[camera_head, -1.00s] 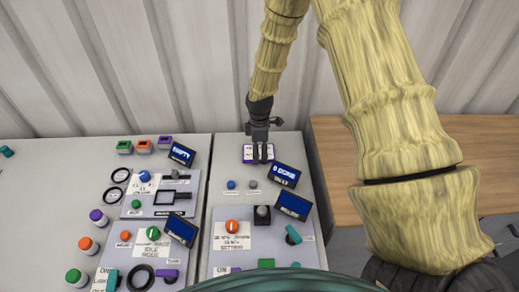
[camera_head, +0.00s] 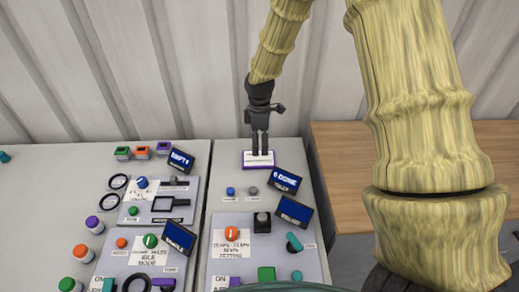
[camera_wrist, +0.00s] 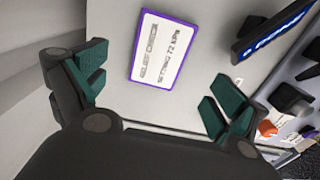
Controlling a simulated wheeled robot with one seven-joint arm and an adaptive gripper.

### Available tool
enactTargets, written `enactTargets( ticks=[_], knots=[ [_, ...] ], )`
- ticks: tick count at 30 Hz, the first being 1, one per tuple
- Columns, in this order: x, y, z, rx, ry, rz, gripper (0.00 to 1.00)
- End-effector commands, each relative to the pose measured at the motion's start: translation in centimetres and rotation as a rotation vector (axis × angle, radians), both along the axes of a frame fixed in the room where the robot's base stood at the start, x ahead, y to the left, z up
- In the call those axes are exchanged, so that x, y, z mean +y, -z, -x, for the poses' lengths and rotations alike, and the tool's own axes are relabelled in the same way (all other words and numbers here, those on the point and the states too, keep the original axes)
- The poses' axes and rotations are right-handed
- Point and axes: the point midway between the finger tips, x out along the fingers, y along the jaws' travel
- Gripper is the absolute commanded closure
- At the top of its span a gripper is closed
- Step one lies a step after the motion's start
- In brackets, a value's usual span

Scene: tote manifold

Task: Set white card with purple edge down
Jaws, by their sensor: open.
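The white card with a purple edge (camera_head: 248,161) lies on the grey tabletop near the back of the right-hand table in the head view. In the wrist view the card (camera_wrist: 164,48) lies flat on the surface, with two blocks of dark print on its white face. My gripper (camera_head: 261,153) is above the card in the head view and hides part of it. In the wrist view its two green-padded fingers (camera_wrist: 158,92) are spread wide, with nothing between them, and the card shows clear beyond them.
A blue-lit display (camera_head: 287,180) stands close to the card's right front; it also shows in the wrist view (camera_wrist: 272,33). Blue and grey buttons (camera_head: 231,191) lie in front. A control panel (camera_head: 215,248) fills the nearer table. A corrugated wall (camera_head: 180,70) stands behind.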

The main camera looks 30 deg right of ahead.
Motion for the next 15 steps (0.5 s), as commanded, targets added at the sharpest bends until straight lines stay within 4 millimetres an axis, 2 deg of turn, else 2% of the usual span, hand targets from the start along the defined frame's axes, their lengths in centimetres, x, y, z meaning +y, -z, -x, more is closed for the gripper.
enactTargets(
  ticks=[7,15],
  knots=[
    [0.0,-2.9,-0.1,-0.002,0.000,0.000,0.03],
    [0.0,-4.4,0.0,0.000,0.000,0.000,0.03]
  ],
)
